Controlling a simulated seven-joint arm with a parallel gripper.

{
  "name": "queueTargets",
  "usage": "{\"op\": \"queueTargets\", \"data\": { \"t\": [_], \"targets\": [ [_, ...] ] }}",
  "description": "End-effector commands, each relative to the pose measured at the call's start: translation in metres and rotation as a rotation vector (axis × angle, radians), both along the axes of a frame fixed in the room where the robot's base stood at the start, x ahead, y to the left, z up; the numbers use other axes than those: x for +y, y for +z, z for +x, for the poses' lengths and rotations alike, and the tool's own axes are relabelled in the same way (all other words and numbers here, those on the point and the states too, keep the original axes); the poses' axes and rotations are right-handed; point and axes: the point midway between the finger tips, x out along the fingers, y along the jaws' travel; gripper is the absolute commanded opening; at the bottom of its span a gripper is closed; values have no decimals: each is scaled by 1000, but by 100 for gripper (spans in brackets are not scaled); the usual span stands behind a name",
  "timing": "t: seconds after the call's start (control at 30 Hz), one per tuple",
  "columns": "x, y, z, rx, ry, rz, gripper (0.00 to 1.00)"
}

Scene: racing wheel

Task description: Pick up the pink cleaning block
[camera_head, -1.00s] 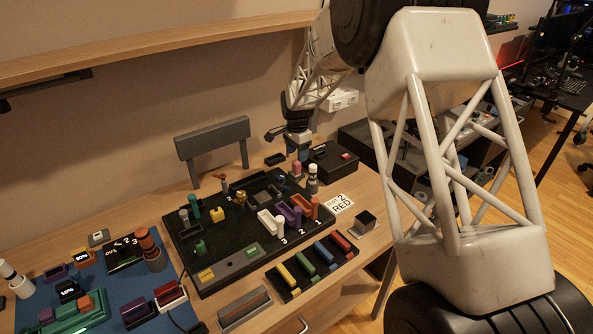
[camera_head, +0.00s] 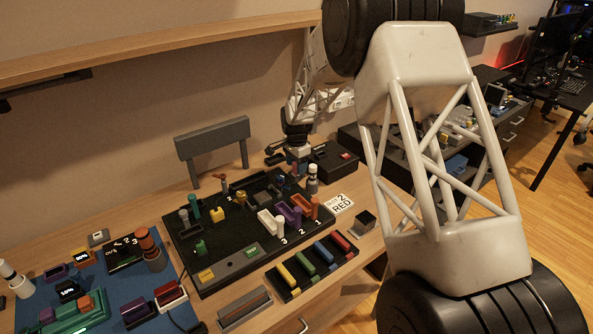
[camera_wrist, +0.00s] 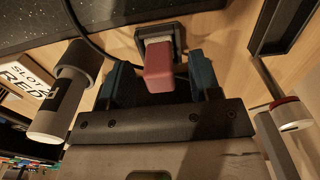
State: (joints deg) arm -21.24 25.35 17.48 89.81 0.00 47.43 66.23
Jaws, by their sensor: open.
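The pink cleaning block (camera_wrist: 160,68) stands on a dark square base with a pale pad in the wrist view. My gripper (camera_wrist: 162,76) is open, with one blue finger on each side of the block. Small gaps show between block and fingers, so it is not gripped. In the head view my gripper (camera_head: 298,163) is low over the back of the table, beside the black box. The block is small and mostly hidden there.
A white-and-dark cylinder (camera_wrist: 62,95) stands close to the left finger in the wrist view. A black cable runs near it. The black box (camera_head: 333,160) is right of my gripper, and the large black board (camera_head: 215,265) lies in front.

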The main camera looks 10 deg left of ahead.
Motion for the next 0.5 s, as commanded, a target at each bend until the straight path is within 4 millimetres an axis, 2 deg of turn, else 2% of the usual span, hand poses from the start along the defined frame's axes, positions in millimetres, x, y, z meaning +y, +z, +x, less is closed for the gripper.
{"op": "queueTargets", "data": {
  "t": [0.2,0.5],
  "targets": [
    [0,-14,0,-2,0,1,57],
    [0,-14,0,-1,0,0,57]
  ]
}}
